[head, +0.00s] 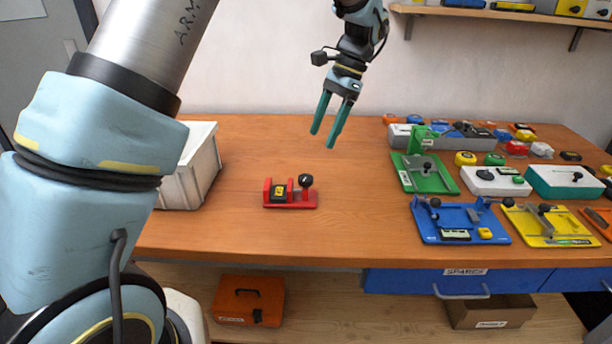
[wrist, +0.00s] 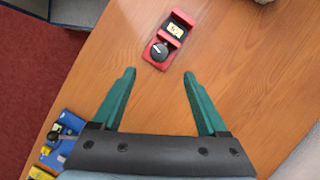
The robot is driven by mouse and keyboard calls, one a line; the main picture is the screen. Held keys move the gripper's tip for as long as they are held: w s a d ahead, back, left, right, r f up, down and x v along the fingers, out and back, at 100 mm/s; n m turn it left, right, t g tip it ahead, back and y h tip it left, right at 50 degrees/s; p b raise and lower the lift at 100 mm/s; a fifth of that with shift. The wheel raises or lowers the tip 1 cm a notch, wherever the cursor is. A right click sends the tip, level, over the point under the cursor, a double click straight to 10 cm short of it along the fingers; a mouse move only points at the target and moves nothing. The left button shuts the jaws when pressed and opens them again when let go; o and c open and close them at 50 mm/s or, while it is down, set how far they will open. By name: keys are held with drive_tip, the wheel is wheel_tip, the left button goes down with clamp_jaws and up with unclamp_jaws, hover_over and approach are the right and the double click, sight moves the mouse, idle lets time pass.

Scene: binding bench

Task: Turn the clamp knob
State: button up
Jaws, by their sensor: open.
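A small red clamp (head: 291,203) stands alone on the wooden bench, left of the middle in the head view. It holds a dark block with a yellow label between its red uprights. Its black round knob (head: 306,181) with a white mark is at its right end. In the wrist view the clamp (wrist: 180,29) is at the top, with the knob (wrist: 159,51) at its near end. My gripper (head: 322,140) has green fingers and is open and empty. It hangs above the bench, apart from the clamp. In the wrist view the knob lies beyond the fingertips (wrist: 159,73), roughly between their lines.
The bench (head: 240,240) is clear around the clamp. A white bin (head: 200,172) stands at the left. Green (head: 425,175), blue (head: 460,222) and yellow (head: 550,226) fixtures crowd the right side, with more boxes behind. A shelf (head: 480,12) hangs at upper right.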

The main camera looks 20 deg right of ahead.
sight(306, 177)
drive_tip(key=p+x, duration=0.2)
drive_tip(key=x, duration=0.8)
drive_tip(key=shift+a+f+p, duration=0.1)
drive_tip(key=shift+f+p, duration=0.2)
clamp_jaws()
